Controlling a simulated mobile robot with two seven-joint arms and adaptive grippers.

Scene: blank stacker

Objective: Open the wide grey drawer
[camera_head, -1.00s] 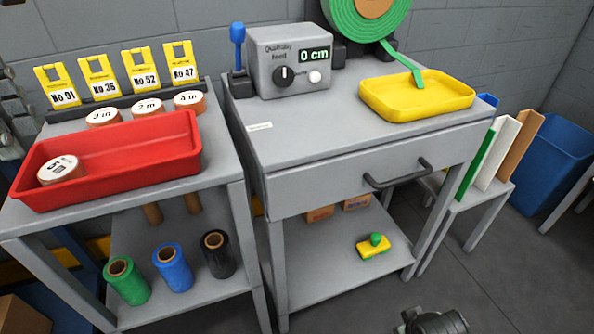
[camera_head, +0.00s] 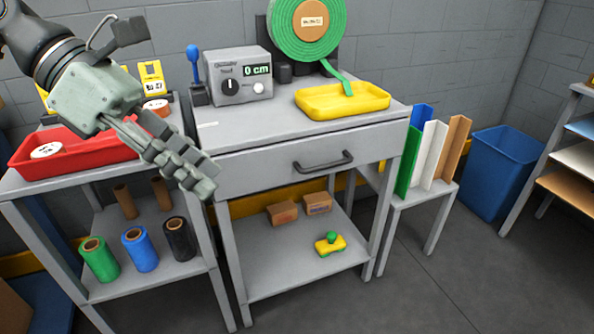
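The wide grey drawer (camera_head: 250,176) is under the top of the middle grey table. Its front sits flush with the table, so it looks closed. A dark bar handle (camera_head: 323,163) is on the drawer front. My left gripper (camera_head: 202,180) comes in from the upper left, with its fingers pointing down and right. It is in front of the drawer's left end in the picture, apart from the handle. Its fingers overlap in this view, and I cannot tell the gap between them. Nothing shows in it. My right gripper is out of view.
A yellow tray (camera_head: 318,103) and a grey dial box (camera_head: 238,88) stand on the table. A red tray (camera_head: 100,158) is on the left table. Coloured panels (camera_head: 410,160) stand at right. The floor in front is clear.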

